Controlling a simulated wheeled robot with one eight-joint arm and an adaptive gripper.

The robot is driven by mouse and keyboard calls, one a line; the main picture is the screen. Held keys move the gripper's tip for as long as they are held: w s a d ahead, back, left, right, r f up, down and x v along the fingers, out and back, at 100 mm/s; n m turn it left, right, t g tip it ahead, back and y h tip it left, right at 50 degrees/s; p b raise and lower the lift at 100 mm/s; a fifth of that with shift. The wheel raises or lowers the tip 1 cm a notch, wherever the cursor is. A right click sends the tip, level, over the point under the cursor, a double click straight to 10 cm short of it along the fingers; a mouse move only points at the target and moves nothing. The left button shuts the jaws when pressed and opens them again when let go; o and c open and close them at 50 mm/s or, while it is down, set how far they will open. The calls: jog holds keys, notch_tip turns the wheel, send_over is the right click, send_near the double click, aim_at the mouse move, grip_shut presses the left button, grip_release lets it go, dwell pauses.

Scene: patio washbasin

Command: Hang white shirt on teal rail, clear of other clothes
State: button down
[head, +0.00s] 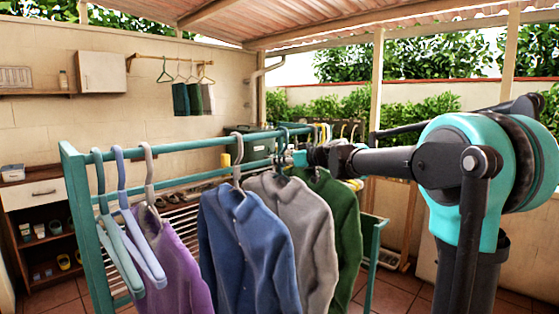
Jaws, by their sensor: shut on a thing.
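A teal rail (190,147) runs from the near left back toward the right. A pale grey shirt (297,222) hangs under the rail, between a blue shirt (245,235) and a green shirt (347,215). It is the palest shirt in view; no plainly white one shows. My gripper (291,158) is at the rail, just above the grey and green shirts, shut at a dark hanger hook (282,136). The fingertips are small and partly hidden, so which shirt that hanger carries is unclear. The grey shirt's sides touch or overlap its neighbours in this view.
Two empty hangers (118,235) and a purple shirt (172,255) hang at the rail's near left. More hangers (345,130) show behind my arm. Bare rail shows between the purple and blue shirts.

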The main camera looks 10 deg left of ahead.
jog(key=c, duration=1.5)
grip_release()
jog(key=shift+d, duration=0.1)
jog(key=shift+s+f+v, duration=0.1)
jog(key=shift+f+v, duration=0.35)
jog(key=shift+v, duration=1.5)
jog(key=shift+s+f+v, duration=0.1)
jog(key=shift+f+v, duration=0.3)
jog(key=shift+v, duration=1.55)
jog(key=shift+s+f+v, duration=0.1)
jog(key=shift+f+v, duration=0.35)
jog(key=shift+v, duration=1.45)
jog(key=shift+d, duration=0.15)
